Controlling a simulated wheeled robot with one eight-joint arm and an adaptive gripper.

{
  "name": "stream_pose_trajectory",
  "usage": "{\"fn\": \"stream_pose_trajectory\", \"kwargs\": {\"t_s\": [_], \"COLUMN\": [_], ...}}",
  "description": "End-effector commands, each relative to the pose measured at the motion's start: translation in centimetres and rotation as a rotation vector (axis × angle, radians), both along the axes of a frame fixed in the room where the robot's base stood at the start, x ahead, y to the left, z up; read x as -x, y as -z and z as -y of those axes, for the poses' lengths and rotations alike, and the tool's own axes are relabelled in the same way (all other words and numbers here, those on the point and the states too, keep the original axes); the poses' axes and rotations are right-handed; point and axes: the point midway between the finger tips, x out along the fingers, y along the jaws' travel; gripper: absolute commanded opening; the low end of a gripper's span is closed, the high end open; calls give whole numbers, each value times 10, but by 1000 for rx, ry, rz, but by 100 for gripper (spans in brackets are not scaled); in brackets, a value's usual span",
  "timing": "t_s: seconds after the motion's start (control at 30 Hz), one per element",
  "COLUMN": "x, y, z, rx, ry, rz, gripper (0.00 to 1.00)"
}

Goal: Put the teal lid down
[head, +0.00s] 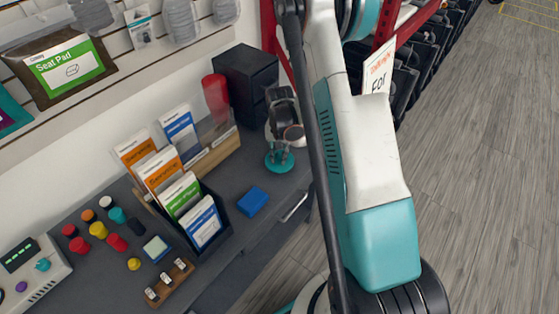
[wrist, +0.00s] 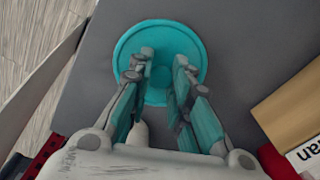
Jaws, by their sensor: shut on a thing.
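The teal lid (head: 279,163) is a round disc at the right end of the dark grey worktop (head: 262,226). In the wrist view the lid (wrist: 163,33) lies flat-on below my fingers, over the grey surface. My gripper (head: 281,147) points down and is shut on the lid at its middle. The fingers (wrist: 163,66) in the wrist view hide the part they grip. I cannot tell whether the lid touches the worktop or hangs just above it.
A blue block (head: 252,201) lies left of the lid. A rack of cards (head: 188,192), a red cylinder (head: 215,97) and a black drawer box (head: 246,72) stand nearby. Several coloured knobs (head: 98,230) lie farther left. Bare worktop surrounds the blue block.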

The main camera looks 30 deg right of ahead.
Motion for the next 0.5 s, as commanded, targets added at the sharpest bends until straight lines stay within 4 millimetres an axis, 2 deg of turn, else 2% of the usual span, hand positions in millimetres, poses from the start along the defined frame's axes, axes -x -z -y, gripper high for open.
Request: {"fn": "stream_pose_trajectory", "kwargs": {"t_s": [0.03, 0.17, 0.5], "x": [-1, 0, 0], "y": [11, 27, 29], "z": [0, 0, 0], "rx": [0, 0, 0], "ry": [0, 0, 0], "rz": [0, 0, 0], "gripper": [6, 6, 6]}}
